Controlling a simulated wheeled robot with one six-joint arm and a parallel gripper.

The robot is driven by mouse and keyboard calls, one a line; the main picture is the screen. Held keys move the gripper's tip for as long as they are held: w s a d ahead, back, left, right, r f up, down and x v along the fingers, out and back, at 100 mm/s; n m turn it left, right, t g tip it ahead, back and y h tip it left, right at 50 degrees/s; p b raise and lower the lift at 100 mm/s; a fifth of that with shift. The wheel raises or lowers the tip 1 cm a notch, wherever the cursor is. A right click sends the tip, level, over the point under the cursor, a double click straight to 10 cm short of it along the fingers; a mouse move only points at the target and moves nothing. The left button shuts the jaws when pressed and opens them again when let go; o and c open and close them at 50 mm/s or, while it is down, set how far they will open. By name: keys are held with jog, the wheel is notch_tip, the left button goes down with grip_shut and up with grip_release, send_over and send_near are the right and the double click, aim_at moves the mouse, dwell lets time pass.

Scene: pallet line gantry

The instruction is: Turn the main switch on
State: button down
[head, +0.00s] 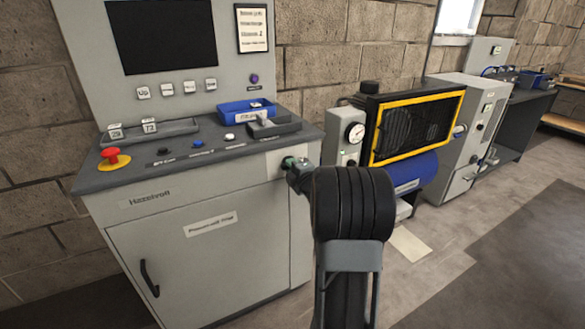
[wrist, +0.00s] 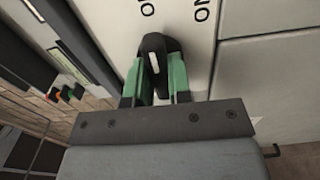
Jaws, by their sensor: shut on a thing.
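The main switch (wrist: 152,46) is a black rotary knob with a white mark, on the light grey side panel of the console cabinet. Above it in the wrist view are an "O" and lettering that looks like "ON". The knob points roughly up in that picture, nearer the single "O". My gripper (wrist: 156,78) has its green fingers on both sides of the knob and is shut on it. In the head view my gripper (head: 291,163) is at the cabinet's right side, and my arm hides the knob.
The grey console (head: 200,205) has a dark screen, several buttons, a red emergency stop (head: 111,155) and a blue tray (head: 247,109) on top. To its right stand a compressor with a yellow-framed guard (head: 418,125) and a grey cabinet (head: 472,130). The floor at the right is open.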

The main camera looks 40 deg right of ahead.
jog(key=shift+m, duration=0.3)
jog(key=m, duration=0.8)
jog(key=m+p, duration=0.1)
jog(key=m, duration=0.4)
jog(key=shift+p, duration=0.35)
jog(key=shift+m+p, duration=0.7)
jog(key=shift+m, duration=1.5)
jog(key=c, duration=1)
grip_release()
jog(key=shift+c, duration=0.2)
